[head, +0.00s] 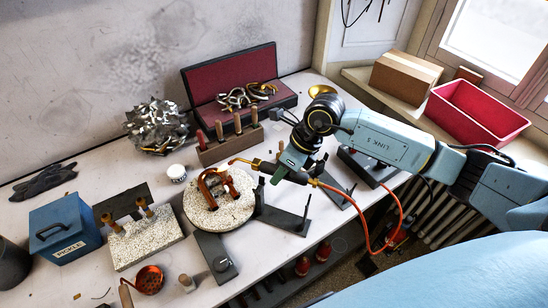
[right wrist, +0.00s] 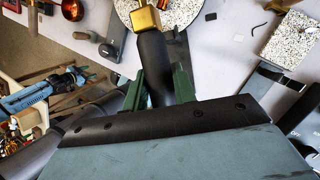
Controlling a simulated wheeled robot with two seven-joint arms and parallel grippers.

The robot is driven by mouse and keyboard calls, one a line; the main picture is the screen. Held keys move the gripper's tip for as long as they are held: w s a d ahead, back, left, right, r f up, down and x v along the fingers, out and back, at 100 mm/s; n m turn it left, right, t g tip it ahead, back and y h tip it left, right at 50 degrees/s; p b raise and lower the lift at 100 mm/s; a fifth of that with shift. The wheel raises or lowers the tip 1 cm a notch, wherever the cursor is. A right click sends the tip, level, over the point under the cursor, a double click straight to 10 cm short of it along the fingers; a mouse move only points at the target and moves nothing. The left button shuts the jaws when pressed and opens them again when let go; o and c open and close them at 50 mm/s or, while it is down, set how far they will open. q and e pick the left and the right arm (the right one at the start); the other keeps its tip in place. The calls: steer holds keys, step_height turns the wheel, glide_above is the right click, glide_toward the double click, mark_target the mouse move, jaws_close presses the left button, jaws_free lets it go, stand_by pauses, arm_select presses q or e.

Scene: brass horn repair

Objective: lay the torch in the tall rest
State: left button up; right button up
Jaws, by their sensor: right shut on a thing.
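My right gripper (head: 287,170) is shut on the torch, held above the bench just right of the round speckled board (head: 232,211). The torch's thin brass neck (head: 245,161) points left over that board, and an orange hose (head: 391,232) trails from its other end. In the right wrist view the green fingers (right wrist: 158,90) sit on either side of the torch's black handle (right wrist: 152,58), with a brass fitting (right wrist: 145,19) beyond. Dark grey stands with upright ends are below and right of the gripper: one (head: 282,218) in front, another (head: 340,197) farther right. I cannot tell which is the tall rest. My left gripper is not in view.
A copper-coloured curved piece (head: 211,181) is on the round board. A wooden block of tools (head: 226,149) and an open red-lined case (head: 205,76) stand behind. A red bin (head: 475,112) is at right.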

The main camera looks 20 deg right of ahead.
steer(key=shift+s+f+b, duration=0.35)
steer(key=shift+f+b, duration=0.15)
steer(key=shift+f, duration=0.5)
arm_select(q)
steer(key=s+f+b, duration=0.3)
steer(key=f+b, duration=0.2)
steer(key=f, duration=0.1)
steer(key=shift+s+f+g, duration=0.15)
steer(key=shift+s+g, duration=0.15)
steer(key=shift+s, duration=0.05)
arm_select(e)
step_height(320, 180, down, 6)
steer(key=shift+w+f, duration=0.15)
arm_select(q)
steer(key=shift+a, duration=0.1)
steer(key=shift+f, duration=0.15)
